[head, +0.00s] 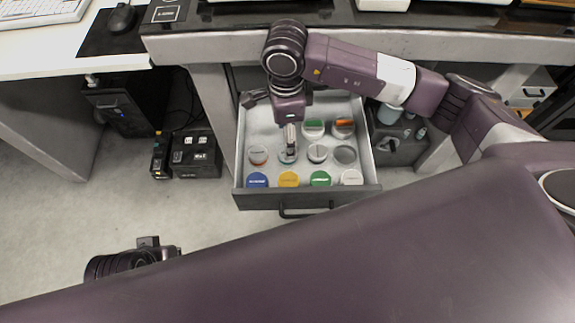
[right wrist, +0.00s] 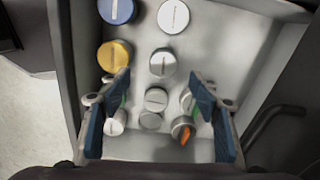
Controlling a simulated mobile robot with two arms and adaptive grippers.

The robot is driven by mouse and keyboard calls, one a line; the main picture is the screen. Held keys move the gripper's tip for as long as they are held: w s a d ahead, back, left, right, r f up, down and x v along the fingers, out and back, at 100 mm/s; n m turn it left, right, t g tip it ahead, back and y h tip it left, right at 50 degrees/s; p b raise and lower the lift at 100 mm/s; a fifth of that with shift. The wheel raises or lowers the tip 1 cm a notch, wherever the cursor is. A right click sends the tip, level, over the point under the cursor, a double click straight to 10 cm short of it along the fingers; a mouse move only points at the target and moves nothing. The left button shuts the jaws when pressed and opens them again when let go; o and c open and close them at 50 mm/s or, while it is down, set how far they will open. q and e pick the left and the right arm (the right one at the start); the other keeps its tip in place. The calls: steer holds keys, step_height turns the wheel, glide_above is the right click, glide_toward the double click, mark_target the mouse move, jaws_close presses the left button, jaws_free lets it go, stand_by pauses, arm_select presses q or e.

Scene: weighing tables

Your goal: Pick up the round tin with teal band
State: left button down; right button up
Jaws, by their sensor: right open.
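Several round tins stand in an open drawer (head: 240,170). No teal band can be made out for certain on any tin; their sides are mostly hidden from above. My right gripper (head: 290,143) points down into the drawer, above a grey-lidded tin (head: 288,157) in the middle row. In the right wrist view the right gripper (right wrist: 160,80) is open, its two blue-padded fingers apart. Between them show a pale-lidded tin (right wrist: 162,63) and a grey-lidded tin (right wrist: 155,98); nothing is held.
The front row has blue (head: 257,180), yellow (head: 289,179), green (head: 320,178) and white (head: 351,177) lids. The drawer walls and worktop edge (head: 430,47) bound the space.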

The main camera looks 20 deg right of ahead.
steer(key=shift+f+b, duration=0.3)
steer(key=shift+f, duration=0.95)
steer(key=f, duration=0.2)
steer(key=f+b, duration=0.1)
steer(key=shift+w+d+f, duration=0.15)
steer(key=shift+d+f, duration=0.05)
steer(key=shift+f, duration=0.2)
step_height(320, 180, down, 3)
steer(key=shift+w+r+b, duration=0.1)
steer(key=shift+r+b, duration=0.1)
steer(key=shift+b, duration=0.1)
steer(key=shift+f, duration=0.2)
arm_select(q)
steer(key=shift+w+d+r+t+h, duration=0.1)
steer(key=shift+w+d+r+t, duration=0.15)
steer(key=shift+w+t, duration=0.4)
steer(key=shift+w+d+r+t+h, duration=0.1)
steer(key=shift+w+d+r+t, duration=0.15)
steer(key=shift+w, duration=0.7)
steer(key=shift+w+d+r+t+h, duration=0.1)
steer(key=shift+w+d+r+t, duration=0.2)
steer(key=shift+w, duration=0.5)
arm_select(e)
steer(key=c, duration=1.3)
